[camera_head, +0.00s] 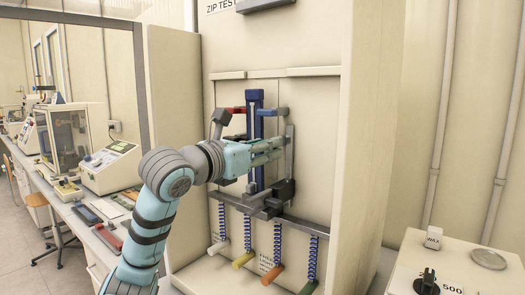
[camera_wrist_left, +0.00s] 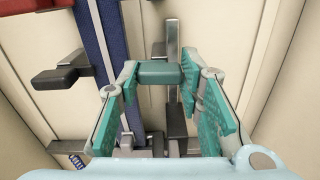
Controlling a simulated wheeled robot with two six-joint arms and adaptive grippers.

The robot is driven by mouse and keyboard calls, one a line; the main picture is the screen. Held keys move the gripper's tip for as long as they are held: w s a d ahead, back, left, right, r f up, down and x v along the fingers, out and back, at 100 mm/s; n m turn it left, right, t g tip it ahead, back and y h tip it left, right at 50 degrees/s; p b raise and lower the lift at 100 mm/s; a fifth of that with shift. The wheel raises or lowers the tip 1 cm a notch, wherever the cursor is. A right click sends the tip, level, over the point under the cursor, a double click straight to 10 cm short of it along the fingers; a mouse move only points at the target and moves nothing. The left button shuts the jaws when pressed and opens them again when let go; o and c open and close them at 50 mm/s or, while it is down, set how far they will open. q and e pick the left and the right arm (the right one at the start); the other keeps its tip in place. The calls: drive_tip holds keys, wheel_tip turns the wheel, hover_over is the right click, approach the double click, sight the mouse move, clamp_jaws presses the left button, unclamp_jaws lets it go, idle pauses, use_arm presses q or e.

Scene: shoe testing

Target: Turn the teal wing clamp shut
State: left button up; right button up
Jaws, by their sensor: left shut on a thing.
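The teal wing clamp (camera_wrist_left: 158,73) shows in the left wrist view as a dark teal block joined to a grey metal upright. My left gripper (camera_wrist_left: 156,84) is shut on it, with one green-padded finger at each end of the block. In the head view my left gripper (camera_head: 277,147) reaches across the front of the zip test rig, and its fingers hide the clamp. A blue strip (camera_head: 255,125) runs upright behind the gripper. My right gripper is in neither view.
A dark grey clamp (camera_wrist_left: 62,78) and a red clamp (camera_wrist_left: 58,18) sit left of the gripper. A grey rail (camera_head: 262,207) with several springs and coloured handles is below. The cabinet's side wall (camera_head: 353,130) stands right. A white table (camera_head: 460,268) is at lower right.

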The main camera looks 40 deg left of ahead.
use_arm(q)
drive_tip(key=shift+r+n, duration=0.15)
drive_tip(key=shift+n, duration=0.15)
drive_tip(key=o, duration=1.2)
drive_tip(key=shift+c, duration=0.2)
wheel_tip(320, 180, up, 10)
drive_tip(key=shift+f, duration=0.1)
drive_tip(key=shift+w+d, duration=0.1)
